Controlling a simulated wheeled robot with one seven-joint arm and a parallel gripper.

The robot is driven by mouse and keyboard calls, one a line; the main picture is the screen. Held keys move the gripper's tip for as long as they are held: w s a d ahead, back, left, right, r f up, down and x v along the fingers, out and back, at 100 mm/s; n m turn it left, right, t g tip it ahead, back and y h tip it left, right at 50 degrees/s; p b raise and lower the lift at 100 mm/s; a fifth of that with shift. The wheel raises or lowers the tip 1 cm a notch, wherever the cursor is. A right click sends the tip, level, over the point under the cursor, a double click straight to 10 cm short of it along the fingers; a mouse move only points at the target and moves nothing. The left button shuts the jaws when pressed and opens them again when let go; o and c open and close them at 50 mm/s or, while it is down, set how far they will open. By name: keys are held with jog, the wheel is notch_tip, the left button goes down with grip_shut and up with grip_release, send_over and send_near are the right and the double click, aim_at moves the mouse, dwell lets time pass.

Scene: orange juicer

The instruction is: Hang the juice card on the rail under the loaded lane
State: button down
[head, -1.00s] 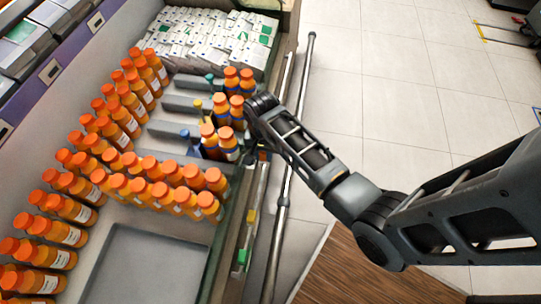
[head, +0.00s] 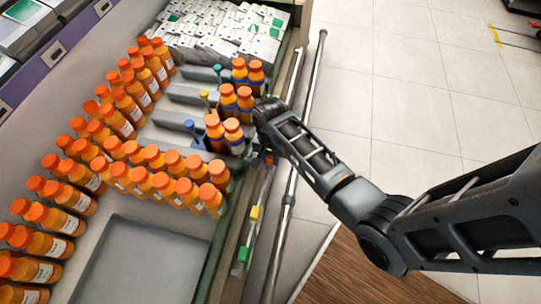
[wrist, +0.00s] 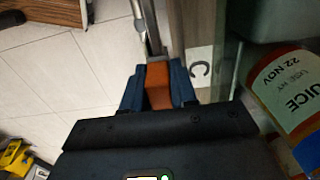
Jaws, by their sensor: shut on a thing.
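My gripper (wrist: 158,92) is shut on the orange juice card (wrist: 158,80), held between its two blue fingers in the wrist view. In the head view my gripper (head: 264,154) is at the cooler's front edge, beside the front pair of bottles (head: 224,138). The card is mostly hidden there. The rail (head: 250,225) runs along the front edge, with a yellow card (head: 254,212) and a green card (head: 242,256) on it nearer the bottom. Pairs of bottles stand in several lanes; I cannot tell whether the card touches the rail.
A white tag with the letter C (wrist: 200,72) is just right of the fingers. A labelled juice bottle (wrist: 290,95) is close at the right. A metal bar (head: 299,150) runs along the cooler's floor side. Many bottles (head: 165,180) and white cartons (head: 232,35) fill the cooler.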

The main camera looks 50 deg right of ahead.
jog(key=c, duration=0.8)
grip_release()
jog(key=shift+w+r, duration=0.1)
jog(key=shift+r, duration=0.3)
jog(key=r, duration=0.7)
jog(key=shift+s+p, duration=0.2)
jog(key=shift+p, duration=0.1)
